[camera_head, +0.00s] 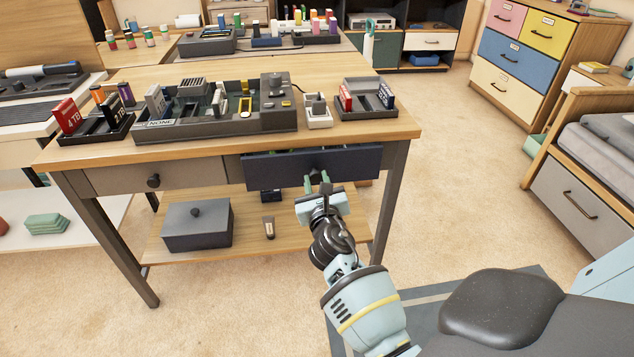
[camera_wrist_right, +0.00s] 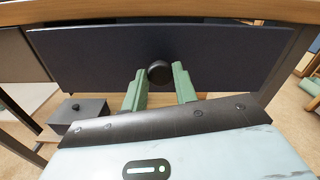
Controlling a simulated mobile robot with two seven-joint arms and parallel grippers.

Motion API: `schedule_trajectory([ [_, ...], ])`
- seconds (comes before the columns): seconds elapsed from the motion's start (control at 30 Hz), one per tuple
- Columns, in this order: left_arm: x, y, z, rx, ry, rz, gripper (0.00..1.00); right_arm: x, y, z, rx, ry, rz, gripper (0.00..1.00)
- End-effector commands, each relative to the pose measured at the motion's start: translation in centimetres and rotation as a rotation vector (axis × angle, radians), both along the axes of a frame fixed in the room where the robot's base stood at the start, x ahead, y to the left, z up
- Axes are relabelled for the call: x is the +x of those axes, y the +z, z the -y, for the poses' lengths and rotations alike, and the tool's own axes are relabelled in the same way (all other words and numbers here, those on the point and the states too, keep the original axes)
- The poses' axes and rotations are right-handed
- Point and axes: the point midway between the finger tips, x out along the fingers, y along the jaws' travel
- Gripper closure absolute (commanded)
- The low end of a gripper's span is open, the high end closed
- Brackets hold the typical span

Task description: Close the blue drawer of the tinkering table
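The tinkering table (camera_head: 130,84) stands ahead of me with two drawers under its top. The dark blue drawer (camera_head: 352,163) on the right stands out a little from the table front. Its front (camera_wrist_right: 90,60) fills the upper part of the right wrist view, with a round black knob (camera_wrist_right: 160,73) at the middle. My right gripper (camera_head: 319,184) is at the knob. Its two green fingers (camera_wrist_right: 158,86) are apart, one on each side of the knob; I cannot tell whether they touch it. My left gripper is not in view.
The grey drawer (camera_head: 185,175) on the left of the table looks shut. A lower shelf holds a dark lidded box (camera_head: 197,225) and a small tube (camera_head: 269,228). Trays and a grey device (camera_head: 200,124) cover the tabletop. Carpet (camera_head: 440,210) to the right is clear.

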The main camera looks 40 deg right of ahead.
Motion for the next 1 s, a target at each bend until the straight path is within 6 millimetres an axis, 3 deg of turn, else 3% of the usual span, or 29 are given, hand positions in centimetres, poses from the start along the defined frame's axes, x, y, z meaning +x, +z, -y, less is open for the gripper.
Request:
schedule_trajectory([
  [0.03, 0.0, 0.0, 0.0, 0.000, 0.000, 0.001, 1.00, 0.0, 0.0, 0.0, 0.000, 0.000, 0.000, 0.88],
  [0.13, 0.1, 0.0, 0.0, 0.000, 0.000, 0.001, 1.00, 0.0, 0.0, 0.0, 0.000, 0.000, 0.000, 1.00],
  [0.33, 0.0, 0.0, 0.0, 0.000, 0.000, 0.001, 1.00, 0.3, 0.0, 0.1, -0.001, 0.001, 0.000, 1.00],
  [0.63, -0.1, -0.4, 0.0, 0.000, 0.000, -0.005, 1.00, 3.2, -0.1, 1.9, -0.002, 0.001, 0.000, 1.00],
  [0.97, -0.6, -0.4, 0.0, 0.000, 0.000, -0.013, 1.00, 3.4, 0.1, 2.2, 0.000, -0.001, 0.002, 1.00],
  [1.0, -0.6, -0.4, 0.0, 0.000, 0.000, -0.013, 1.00, 3.5, 0.1, 2.2, 0.000, -0.001, 0.002, 0.68],
])
